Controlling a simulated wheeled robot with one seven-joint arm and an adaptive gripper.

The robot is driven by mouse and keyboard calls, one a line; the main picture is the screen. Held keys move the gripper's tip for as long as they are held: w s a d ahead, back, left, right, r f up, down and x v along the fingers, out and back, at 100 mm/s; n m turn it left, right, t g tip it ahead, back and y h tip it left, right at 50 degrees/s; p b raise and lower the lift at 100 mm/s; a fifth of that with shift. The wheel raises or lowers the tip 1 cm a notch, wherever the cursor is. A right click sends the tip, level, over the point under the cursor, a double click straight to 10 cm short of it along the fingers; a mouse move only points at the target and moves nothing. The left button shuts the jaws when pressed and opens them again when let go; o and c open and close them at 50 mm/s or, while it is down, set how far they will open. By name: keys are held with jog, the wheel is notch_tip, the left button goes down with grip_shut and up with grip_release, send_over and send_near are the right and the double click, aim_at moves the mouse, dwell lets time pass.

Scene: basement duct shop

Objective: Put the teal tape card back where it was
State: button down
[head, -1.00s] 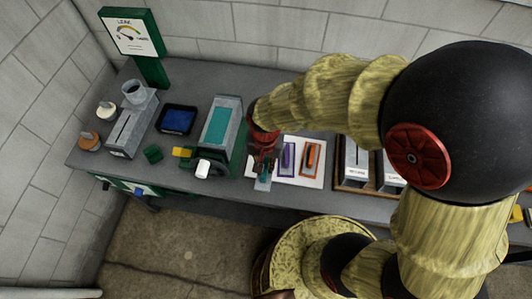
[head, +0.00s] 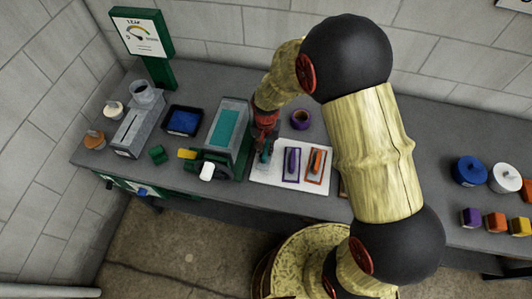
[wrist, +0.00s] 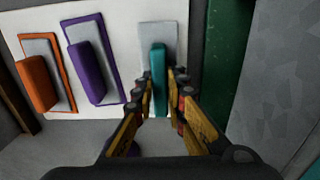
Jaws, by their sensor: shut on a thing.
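The teal tape card (wrist: 158,75) has a grey plate with an upright teal grip. My gripper (wrist: 160,85) is shut on that teal grip. In the head view my gripper (head: 264,152) is over the left end of the board (head: 321,184) and mostly hides the card. The purple card (head: 291,163) and the orange card (head: 316,163) lie on the board within outlines of their own colours.
A grey and green machine with a teal panel (head: 226,125) stands just left of the board, close to my gripper. A purple roll (head: 301,119) stands behind the board. A blue-screened tray (head: 183,121) and a green block (head: 157,154) are further left.

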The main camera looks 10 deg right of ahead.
jog(key=shift+f, duration=1.3)
jog(key=shift+s+f, duration=0.1)
jog(key=c, duration=1.8)
grip_release()
